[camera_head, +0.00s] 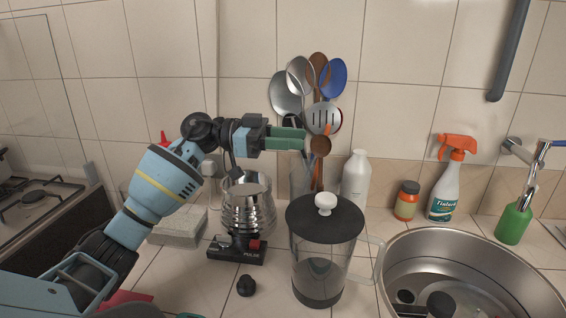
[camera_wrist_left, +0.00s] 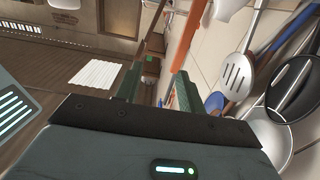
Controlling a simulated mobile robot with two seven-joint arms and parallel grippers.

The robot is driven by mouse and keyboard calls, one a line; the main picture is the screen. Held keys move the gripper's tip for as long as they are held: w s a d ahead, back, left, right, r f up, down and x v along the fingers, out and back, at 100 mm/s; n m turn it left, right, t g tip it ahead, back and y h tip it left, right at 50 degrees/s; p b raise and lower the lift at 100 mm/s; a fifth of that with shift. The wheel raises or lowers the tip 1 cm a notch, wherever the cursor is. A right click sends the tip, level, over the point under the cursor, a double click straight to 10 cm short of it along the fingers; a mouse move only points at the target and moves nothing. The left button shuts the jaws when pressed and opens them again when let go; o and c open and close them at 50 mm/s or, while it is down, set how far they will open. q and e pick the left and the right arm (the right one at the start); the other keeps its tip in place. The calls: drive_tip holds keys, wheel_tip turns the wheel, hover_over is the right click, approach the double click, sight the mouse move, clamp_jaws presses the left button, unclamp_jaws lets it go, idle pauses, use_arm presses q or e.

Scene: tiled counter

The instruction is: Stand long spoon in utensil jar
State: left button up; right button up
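A clear utensil jar (camera_head: 299,182) stands against the wall, partly hidden by the French press, and holds several long utensils. A wooden spoon (camera_head: 319,145) shows its bowl just right of my left fingertips, with its handle running down toward the jar; I cannot tell which one is the task's long spoon. My left gripper (camera_head: 304,139) points right at the height of that bowl, above the jar. In the left wrist view its green fingers (camera_wrist_left: 158,88) are apart, with a gap between them. The slotted spatula (camera_wrist_left: 237,75) is to their right. My right gripper is out of view.
The French press (camera_head: 325,250) stands in front of the jar. A white bottle (camera_head: 356,178), orange jar (camera_head: 407,201), spray bottle (camera_head: 447,190) and steel sink (camera_head: 470,240) are to the right.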

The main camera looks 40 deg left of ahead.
use_arm(q)
drive_tip(key=s+d+r, duration=0.1)
drive_tip(key=s+d, duration=0.6)
drive_tip(key=s, duration=0.4)
drive_tip(key=shift+s+d+b, duration=0.2)
drive_tip(key=shift+d+b, duration=0.05)
drive_tip(key=shift+b, duration=0.05)
drive_tip(key=shift+r, duration=0.1)
idle(0.7)
